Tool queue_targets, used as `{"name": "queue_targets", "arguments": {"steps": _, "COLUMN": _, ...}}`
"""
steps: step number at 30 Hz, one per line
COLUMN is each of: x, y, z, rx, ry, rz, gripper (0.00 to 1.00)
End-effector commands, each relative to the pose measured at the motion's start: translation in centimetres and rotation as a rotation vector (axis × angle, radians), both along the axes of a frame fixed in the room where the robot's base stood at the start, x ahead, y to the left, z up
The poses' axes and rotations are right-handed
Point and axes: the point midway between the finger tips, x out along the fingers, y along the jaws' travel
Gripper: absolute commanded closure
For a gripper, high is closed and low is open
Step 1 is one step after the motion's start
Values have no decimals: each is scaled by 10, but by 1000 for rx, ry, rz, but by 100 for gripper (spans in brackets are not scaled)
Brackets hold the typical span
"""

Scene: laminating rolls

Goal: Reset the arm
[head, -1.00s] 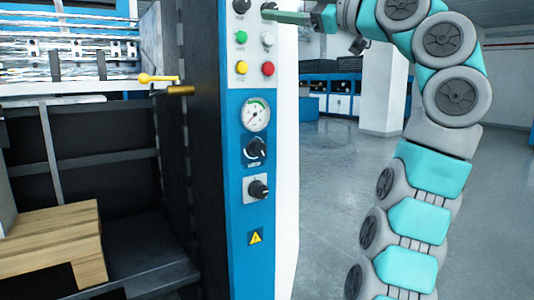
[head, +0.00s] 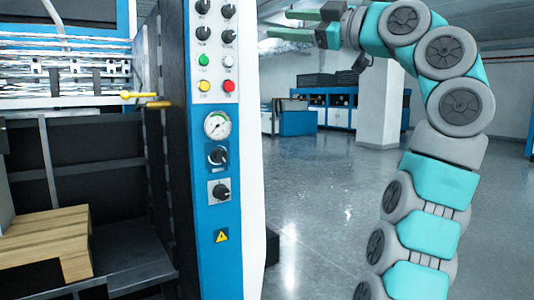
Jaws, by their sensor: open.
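My gripper (head: 296,22) is at the top of the head view, to the right of the machine's control panel. Its two green fingers are spread apart and point left toward the panel. Nothing is between them. My arm (head: 435,100) rises along the right side and bends over at the top toward the gripper. The blue control panel (head: 200,140) carries black knobs, coloured buttons (head: 204,60), a round gauge (head: 217,125) and two rotary switches. The fingers appear clear of the panel, though the exact gap in depth cannot be told.
Open floor (head: 310,210) lies between the panel and my arm. A pillar (head: 380,110) and blue cabinets (head: 325,105) stand behind.

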Motion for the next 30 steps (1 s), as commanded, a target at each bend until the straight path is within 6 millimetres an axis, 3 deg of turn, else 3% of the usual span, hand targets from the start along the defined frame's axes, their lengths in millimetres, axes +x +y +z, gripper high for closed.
{"name": "queue_targets", "arguments": {"steps": 11, "x": 24, "y": -9, "z": -7, "rx": 74, "ry": 188, "rz": 13, "gripper": 33}}
{"name": "queue_targets", "arguments": {"steps": 17, "x": 43, "y": -8, "z": -25, "rx": 127, "ry": 378, "rz": 18, "gripper": 33}}
{"name": "queue_targets", "arguments": {"steps": 25, "x": 58, "y": 8, "z": -84, "rx": 172, "ry": 716, "rz": -5, "gripper": 33}}
{"name": "queue_targets", "arguments": {"steps": 30, "x": 53, "y": 21, "z": -137, "rx": 169, "ry": 926, "rz": -47, "gripper": 33}}
